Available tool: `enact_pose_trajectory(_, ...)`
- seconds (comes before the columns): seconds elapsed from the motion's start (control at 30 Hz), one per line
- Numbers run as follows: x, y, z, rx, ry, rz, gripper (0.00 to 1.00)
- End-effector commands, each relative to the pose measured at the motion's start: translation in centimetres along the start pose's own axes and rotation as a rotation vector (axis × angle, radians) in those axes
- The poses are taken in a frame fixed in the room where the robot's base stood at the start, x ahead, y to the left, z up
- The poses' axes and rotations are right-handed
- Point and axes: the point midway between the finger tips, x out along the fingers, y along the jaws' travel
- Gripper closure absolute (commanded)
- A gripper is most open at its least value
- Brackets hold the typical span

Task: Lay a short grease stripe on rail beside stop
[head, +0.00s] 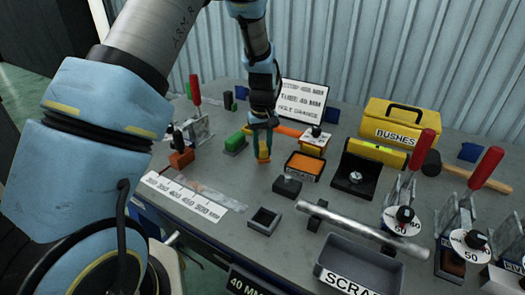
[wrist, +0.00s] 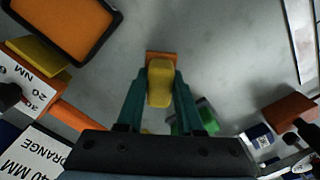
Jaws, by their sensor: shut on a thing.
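My gripper (head: 262,128) is shut on a yellow block-like applicator with an orange end (head: 263,150). In the wrist view, its green fingers (wrist: 158,95) close on both sides of the yellow body (wrist: 160,85). The applicator hangs upright near the bench's middle, left of the orange pad tray; whether it touches the bench is unclear. A pale flat strip (head: 205,190) beside the scale may be the rail. A red-orange block (head: 181,158) near its far end may be the stop. No grease stripe is distinguishable.
A black-rimmed tray with an orange surface (head: 318,163) stands right of my gripper. A white millimetre scale (head: 188,198) lies front left. A metal tube (head: 350,226), a scrap bin (head: 350,255) and red-handled clamps (head: 480,175) occupy the right. A green block (head: 235,143) stands close left.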

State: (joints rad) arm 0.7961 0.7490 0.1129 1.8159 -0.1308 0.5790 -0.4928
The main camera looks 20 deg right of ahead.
Motion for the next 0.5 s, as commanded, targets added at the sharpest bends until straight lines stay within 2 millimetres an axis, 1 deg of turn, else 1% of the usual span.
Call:
enact_pose_trajectory(0.03, 0.7, -0.1, 0.1, 0.000, -0.003, -0.002, 1.00)
enact_pose_trajectory(0.13, 1.6, 0.0, 0.1, 0.000, -0.002, -0.001, 1.00)
enact_pose_trajectory(0.47, 2.0, 0.0, 0.0, 0.000, 0.000, 0.000, 1.00)
enact_pose_trajectory(0.5, 2.0, 0.0, 0.0, 0.000, 0.000, 0.000, 0.62)
